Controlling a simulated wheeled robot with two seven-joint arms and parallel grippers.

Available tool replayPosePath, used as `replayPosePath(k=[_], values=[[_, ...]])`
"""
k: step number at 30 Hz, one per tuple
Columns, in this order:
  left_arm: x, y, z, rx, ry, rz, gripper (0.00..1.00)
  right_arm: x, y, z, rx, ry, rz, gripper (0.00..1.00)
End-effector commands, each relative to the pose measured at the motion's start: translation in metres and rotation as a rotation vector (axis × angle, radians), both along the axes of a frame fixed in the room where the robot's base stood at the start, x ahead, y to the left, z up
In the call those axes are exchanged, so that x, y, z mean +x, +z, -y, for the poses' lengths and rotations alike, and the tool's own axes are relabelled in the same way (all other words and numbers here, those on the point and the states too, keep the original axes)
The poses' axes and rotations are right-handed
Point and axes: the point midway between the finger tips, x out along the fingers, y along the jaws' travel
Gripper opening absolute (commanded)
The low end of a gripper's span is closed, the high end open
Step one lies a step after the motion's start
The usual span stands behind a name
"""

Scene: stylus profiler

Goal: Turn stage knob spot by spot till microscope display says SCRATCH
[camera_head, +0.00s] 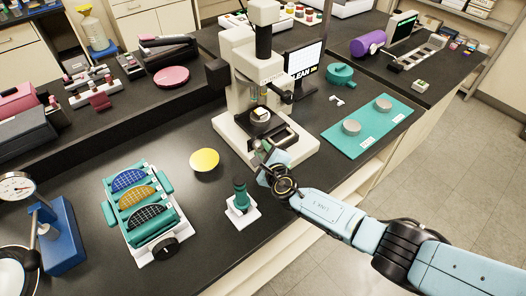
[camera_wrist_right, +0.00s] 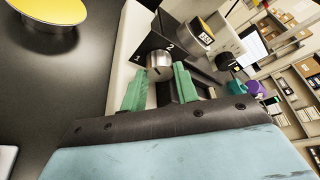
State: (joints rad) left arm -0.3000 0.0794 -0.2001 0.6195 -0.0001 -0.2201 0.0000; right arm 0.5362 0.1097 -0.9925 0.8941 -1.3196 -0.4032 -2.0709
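The microscope (camera_head: 245,85) stands upright on a white base in the head view. Its display (camera_head: 304,68), partly hidden behind the column, shows a word ending in "LEAN", which fits CLEAN. In the head view the right gripper (camera_head: 265,151) is at the front of the microscope base. My left gripper is out of view.
A yellow disc (camera_head: 204,160) and a small green-handled tool on a white base (camera_head: 240,197) are near my right arm. A wafer rack (camera_head: 140,205) is at left. A teal mat (camera_head: 366,128) with silver discs lies right of the microscope.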

Motion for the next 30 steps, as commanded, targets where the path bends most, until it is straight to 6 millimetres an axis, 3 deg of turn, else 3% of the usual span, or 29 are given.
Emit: replayPosePath(k=[3, 7, 18, 28, 29, 30], values=[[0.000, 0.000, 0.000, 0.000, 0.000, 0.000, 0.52, 0.000, 0.000, 0.000, 0.000, 0.000, 0.000, 0.07], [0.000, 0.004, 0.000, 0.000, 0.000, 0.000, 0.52, 0.000, 0.002, 0.001, 0.039, -0.001, -0.027, 0.07], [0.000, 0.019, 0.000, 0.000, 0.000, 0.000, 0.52, 0.002, 0.003, 0.004, 0.394, 0.000, -0.265, 0.07], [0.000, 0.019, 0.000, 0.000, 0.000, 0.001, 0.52, 0.002, 0.003, 0.004, 0.415, -0.001, -0.277, 0.07], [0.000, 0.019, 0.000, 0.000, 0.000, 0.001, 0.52, 0.002, 0.003, 0.004, 0.415, -0.001, -0.277, 0.34], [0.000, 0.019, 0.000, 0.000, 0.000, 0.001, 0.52, 0.002, 0.003, 0.004, 0.414, -0.001, -0.277, 0.39]])
